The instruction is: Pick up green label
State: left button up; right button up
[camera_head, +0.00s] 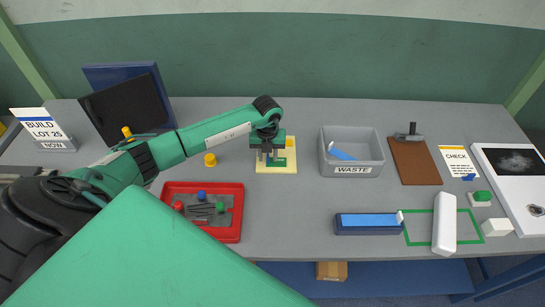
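A flat pale yellow sheet (289,168) lies on the grey table near its middle. A small green patch (291,158), which looks like the green label, shows on the sheet, partly hidden by my gripper. My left gripper (269,156) points down right over the sheet and the green patch. Its fingers are small and dark, and I cannot tell whether they are apart or touch the label. My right gripper is not in view.
A red tray (237,224) with small parts stands front left of the sheet. A grey waste bin (353,170) with a blue piece inside stands to the right.

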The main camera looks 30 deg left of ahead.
pick_arm(q)
jog(key=shift+f, duration=0.2)
grip_shut()
dwell(0.3)
